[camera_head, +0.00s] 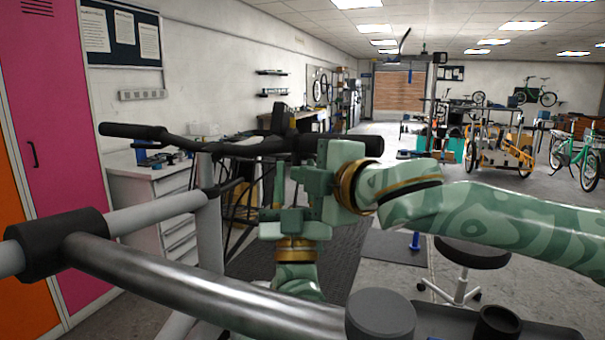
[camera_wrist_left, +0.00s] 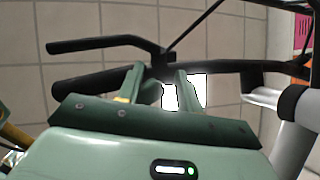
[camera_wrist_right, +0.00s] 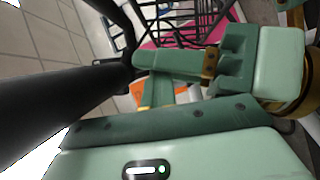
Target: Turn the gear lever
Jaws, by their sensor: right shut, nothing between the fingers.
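The black handlebar (camera_head: 225,150) crosses the head view, with a grip at each end. My right gripper (camera_head: 322,160) is shut and empty, beside the right grip. My left gripper (camera_head: 290,215) is below it, close to the other gripper. In the left wrist view its fingers (camera_wrist_left: 160,82) are apart, with the handlebar (camera_wrist_left: 240,66) and a brake lever (camera_wrist_left: 105,43) beyond. The right wrist view shows my right fingers (camera_wrist_right: 160,92) near the left gripper (camera_wrist_right: 240,60).
A grey metal tube (camera_head: 200,285) crosses the foreground. A stool (camera_head: 470,252) and a dark tray with cups (camera_head: 497,322) are at the lower right. Drawers (camera_head: 150,200) and pink lockers (camera_head: 55,130) stand at left. The aisle behind is partly clear.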

